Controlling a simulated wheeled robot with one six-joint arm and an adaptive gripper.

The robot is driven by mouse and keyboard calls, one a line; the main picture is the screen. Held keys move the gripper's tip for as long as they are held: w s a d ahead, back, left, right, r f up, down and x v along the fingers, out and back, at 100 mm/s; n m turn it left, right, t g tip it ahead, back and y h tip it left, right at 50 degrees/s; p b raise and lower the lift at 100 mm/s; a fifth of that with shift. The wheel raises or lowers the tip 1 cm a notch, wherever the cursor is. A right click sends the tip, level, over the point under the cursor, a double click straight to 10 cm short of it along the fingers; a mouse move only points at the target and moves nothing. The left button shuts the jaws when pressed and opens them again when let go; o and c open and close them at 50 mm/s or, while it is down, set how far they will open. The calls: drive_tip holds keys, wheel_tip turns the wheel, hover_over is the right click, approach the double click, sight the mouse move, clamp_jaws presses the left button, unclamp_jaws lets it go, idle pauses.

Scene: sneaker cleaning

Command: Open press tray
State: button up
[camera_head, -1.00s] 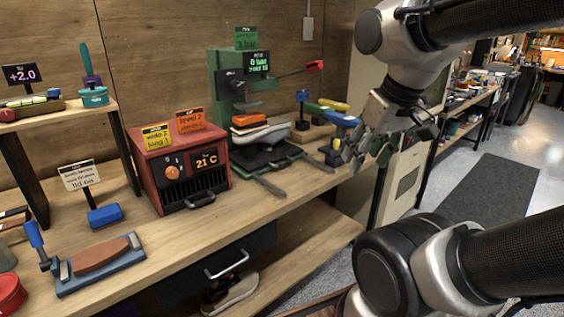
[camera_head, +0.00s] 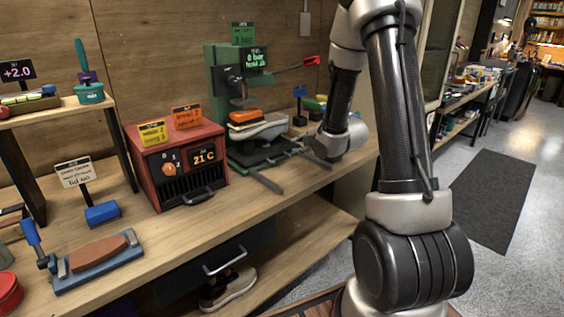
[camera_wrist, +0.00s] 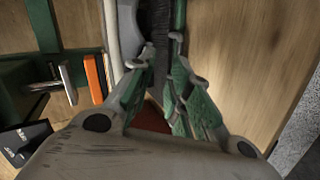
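The green press (camera_head: 224,85) stands at the back of the bench, with a display and a red-tipped lever. Its dark tray (camera_head: 250,152) lies low at its base, with grey bars (camera_head: 266,182) reaching to the front. A shoe with an orange top piece (camera_head: 243,116) sits above the tray. In the wrist view the orange piece (camera_wrist: 95,78) and the pale sole (camera_wrist: 112,38) lie left of my fingers. My gripper (camera_wrist: 160,62) is at the press's right front, its fingers apart with a narrow gap. A dark part and a green edge show beyond the gap; contact is unclear.
A red heater box (camera_head: 172,160) reading 21 C stands left of the press. A drawer handle (camera_head: 225,262) is below the bench top, with a shoe (camera_head: 228,290) on the lower shelf.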

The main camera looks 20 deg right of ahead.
sight(281, 160)
drive_tip(key=f+n, duration=0.1)
drive_tip(key=f, duration=0.1)
drive_tip(key=a+f+n+t+y, duration=0.1)
drive_tip(key=f, duration=0.1)
drive_tip(key=w+f+n+t+y, duration=0.1)
drive_tip(key=f, duration=0.2)
drive_tip(key=shift+a+n, duration=0.2)
drive_tip(key=shift+n, duration=0.1)
drive_tip(key=shift+a+f+n+t+y, duration=0.15)
drive_tip(key=shift+f+n+t+y, duration=0.15)
drive_tip(key=shift+f+y, duration=0.15)
drive_tip(key=x, duration=0.7)
drive_tip(key=shift+w, duration=0.3)
clamp_jaws()
